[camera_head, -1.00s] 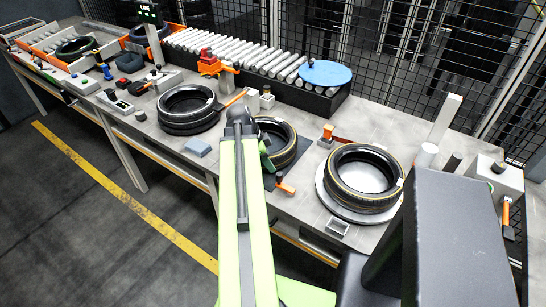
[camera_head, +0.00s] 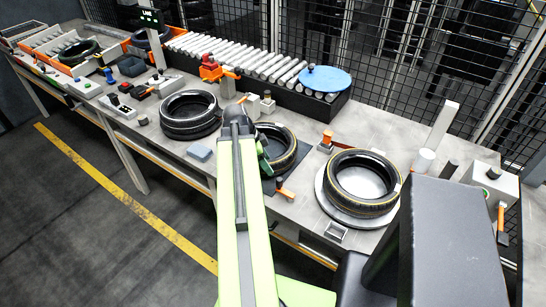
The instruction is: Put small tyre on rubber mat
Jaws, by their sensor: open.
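A black tyre (camera_head: 284,160) with a thin yellowish line lies flat at mid-bench, partly hidden behind my arm. It looks like the smaller tyre and appears to lie on a dark flat mat (camera_head: 298,166), whose edge shows at its right and front. My gripper (camera_head: 264,162) is at the left side of this tyre, with a green finger showing by its rim. It is open; the other finger is hidden and I cannot tell whether it touches the tyre.
A thicker black tyre (camera_head: 188,126) lies to the left. Another tyre (camera_head: 360,203) rests on a round pale plate (camera_head: 335,209) at the right. A roller conveyor (camera_head: 240,55) and a blue disc (camera_head: 326,78) stand behind.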

